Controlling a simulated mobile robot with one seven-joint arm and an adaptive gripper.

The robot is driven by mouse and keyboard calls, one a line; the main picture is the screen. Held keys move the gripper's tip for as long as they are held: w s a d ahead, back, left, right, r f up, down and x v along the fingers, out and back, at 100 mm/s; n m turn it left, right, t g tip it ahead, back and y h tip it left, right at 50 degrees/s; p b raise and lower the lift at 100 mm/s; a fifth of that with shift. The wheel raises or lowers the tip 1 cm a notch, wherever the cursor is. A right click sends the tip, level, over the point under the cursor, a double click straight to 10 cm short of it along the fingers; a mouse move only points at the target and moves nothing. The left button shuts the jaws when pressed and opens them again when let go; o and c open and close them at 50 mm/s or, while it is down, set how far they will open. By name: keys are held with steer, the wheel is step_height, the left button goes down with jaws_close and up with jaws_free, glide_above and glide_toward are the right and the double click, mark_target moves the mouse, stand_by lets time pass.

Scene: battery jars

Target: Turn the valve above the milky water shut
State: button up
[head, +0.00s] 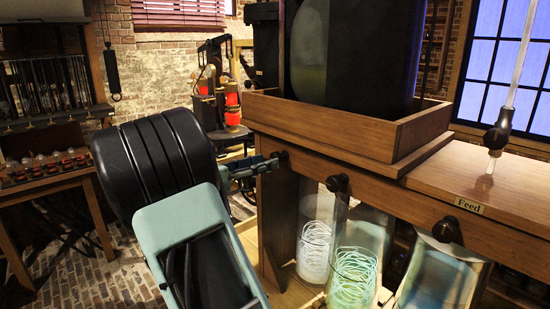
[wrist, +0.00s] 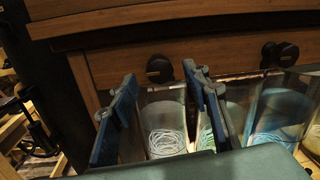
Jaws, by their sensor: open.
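My gripper (head: 262,166) reaches the wooden beam at the left end of the jar row. In the wrist view its two blue-grey fingers (wrist: 158,100) are spread wide with nothing between them in their grip. A round black valve knob (head: 282,157) is close by the fingertips; the wrist view shows a knob (wrist: 158,68) between and beyond the fingers. The leftmost jar (head: 313,243) looks whitish and holds a pale coil; it also shows in the wrist view (wrist: 165,125) below that knob. I cannot tell whether the fingers touch the knob.
Another knob (head: 337,183) and a third (head: 447,230) sit along the beam to the right. A greenish jar (head: 354,272) and a bluish jar (head: 437,277) stand below. A wooden trough (head: 340,128) holds a dark tank above. A glass rod (head: 512,75) rises from the right top.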

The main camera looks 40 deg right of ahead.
steer(key=d, duration=0.5)
steer(key=shift+a, duration=0.1)
steer(key=c, duration=1.2)
steer(key=shift+o, duration=0.2)
